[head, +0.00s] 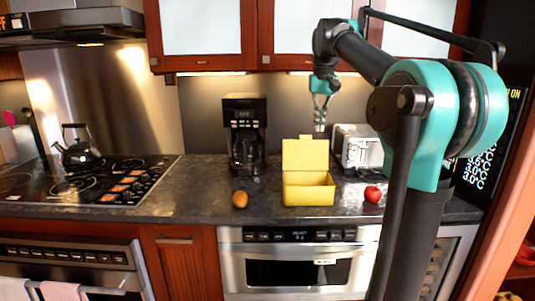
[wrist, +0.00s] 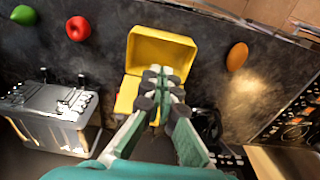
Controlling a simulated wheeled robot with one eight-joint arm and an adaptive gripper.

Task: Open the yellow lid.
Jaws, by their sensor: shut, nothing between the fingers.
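The yellow box (head: 308,194) stands on the dark counter, and its yellow lid (head: 305,154) is raised, standing about upright at the back edge. In the wrist view the box (wrist: 161,48) is at the top middle and part of the lid (wrist: 127,94) shows below it, partly hidden by my fingers. My gripper (head: 320,127) is shut and empty, above the lid and slightly to its right in the head view. Its fingertips (wrist: 161,74) overlap the box in the wrist view; apart from the lid or touching it, I cannot tell there.
A red apple (head: 373,194) is right of the box, and a brown egg-shaped item (head: 240,199) is left. A toaster (head: 357,148) stands behind right, a coffee maker (head: 245,137) behind left. A kettle (head: 77,149) sits on the stove. Cabinets (head: 300,35) hang above.

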